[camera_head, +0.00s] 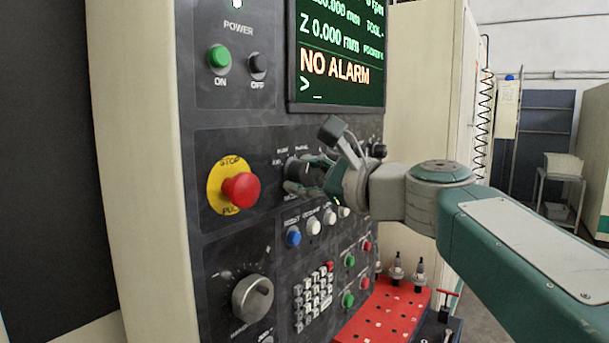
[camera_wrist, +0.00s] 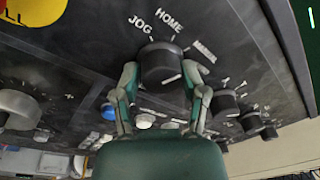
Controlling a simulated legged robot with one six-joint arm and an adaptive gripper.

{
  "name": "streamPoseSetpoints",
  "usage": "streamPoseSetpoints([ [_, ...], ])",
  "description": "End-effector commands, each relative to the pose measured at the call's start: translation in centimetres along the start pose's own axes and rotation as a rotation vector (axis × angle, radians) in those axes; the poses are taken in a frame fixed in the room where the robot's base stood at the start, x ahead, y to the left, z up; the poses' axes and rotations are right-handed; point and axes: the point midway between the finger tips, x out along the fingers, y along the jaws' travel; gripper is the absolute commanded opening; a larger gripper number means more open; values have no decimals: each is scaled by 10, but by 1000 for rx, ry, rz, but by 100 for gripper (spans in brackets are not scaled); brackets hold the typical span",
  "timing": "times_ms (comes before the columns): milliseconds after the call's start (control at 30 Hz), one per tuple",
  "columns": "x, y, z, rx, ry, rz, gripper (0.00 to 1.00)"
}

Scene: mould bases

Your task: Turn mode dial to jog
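The mode dial (camera_wrist: 160,62) is a round black knob on the dark panel. In the wrist view the labels JOG (camera_wrist: 140,24) and HOME (camera_wrist: 168,22) lie above it, with a third, blurred label to their right. A short white mark shows low on the knob. In the head view the dial (camera_head: 297,170) is partly covered by my gripper. My gripper (camera_wrist: 160,72) has one finger on each side of the dial, and both fingertips appear to press its sides. It also shows in the head view (camera_head: 308,178).
A red stop button (camera_head: 241,190) on a yellow disc is left of the dial. Blue (camera_head: 293,236) and white buttons sit just below it. More black knobs (camera_wrist: 250,122) are to the right. A screen (camera_head: 340,60) above reads NO ALARM. A red tool tray (camera_head: 385,318) stands below.

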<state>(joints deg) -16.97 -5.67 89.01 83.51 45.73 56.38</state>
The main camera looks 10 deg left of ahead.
Motion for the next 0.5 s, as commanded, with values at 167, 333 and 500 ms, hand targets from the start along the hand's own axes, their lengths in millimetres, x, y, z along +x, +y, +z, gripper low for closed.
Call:
streamPoseSetpoints([
  [167, 1, 0, 0, 0, 0, 0, 3],
  [333, 1, 0, 0, -9, 0, -1, 3],
  [500, 1, 0, 0, -57, -3, -3, 3],
])
